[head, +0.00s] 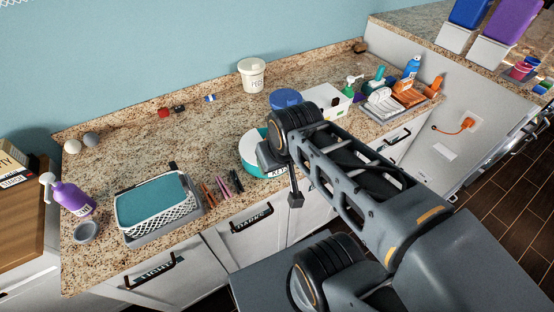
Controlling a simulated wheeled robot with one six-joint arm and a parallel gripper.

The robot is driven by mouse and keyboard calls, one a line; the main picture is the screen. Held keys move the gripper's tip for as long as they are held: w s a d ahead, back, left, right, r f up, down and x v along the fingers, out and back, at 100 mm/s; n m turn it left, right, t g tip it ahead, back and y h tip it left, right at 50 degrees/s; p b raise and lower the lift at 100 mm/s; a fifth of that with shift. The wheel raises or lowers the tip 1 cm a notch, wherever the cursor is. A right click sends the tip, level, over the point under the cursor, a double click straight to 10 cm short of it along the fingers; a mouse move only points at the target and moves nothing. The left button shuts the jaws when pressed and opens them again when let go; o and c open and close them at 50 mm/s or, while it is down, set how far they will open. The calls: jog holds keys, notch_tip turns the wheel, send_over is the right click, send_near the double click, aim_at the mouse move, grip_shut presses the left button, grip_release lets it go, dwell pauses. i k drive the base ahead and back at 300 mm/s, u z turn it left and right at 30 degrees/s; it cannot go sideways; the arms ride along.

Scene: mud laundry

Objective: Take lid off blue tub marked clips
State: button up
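A blue round tub or lid (285,98) stands toward the back of the granite counter, just behind my arm's joint. Its lower part is hidden by my arm and I see no readable "clips" mark on it. My gripper (295,199) hangs in front of the counter's front edge, near a teal-and-white round container (250,151). The gripper is well in front of the blue tub and apart from it. Its fingers are small and dark here, so I cannot tell whether they are open.
A white lidded tub (251,76) stands at the back. A white box (326,102), bottles and orange items crowd the right. A white basket (158,205), pens (222,187) and a purple spray bottle (73,198) are on the left. The counter's middle left is mostly clear.

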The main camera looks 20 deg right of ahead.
aim_at(282, 98)
jog(key=z, duration=0.05)
jog(key=k, duration=0.5)
jog(key=z, duration=1.65)
jog(key=i, duration=1.1)
jog(key=u, duration=1.9)
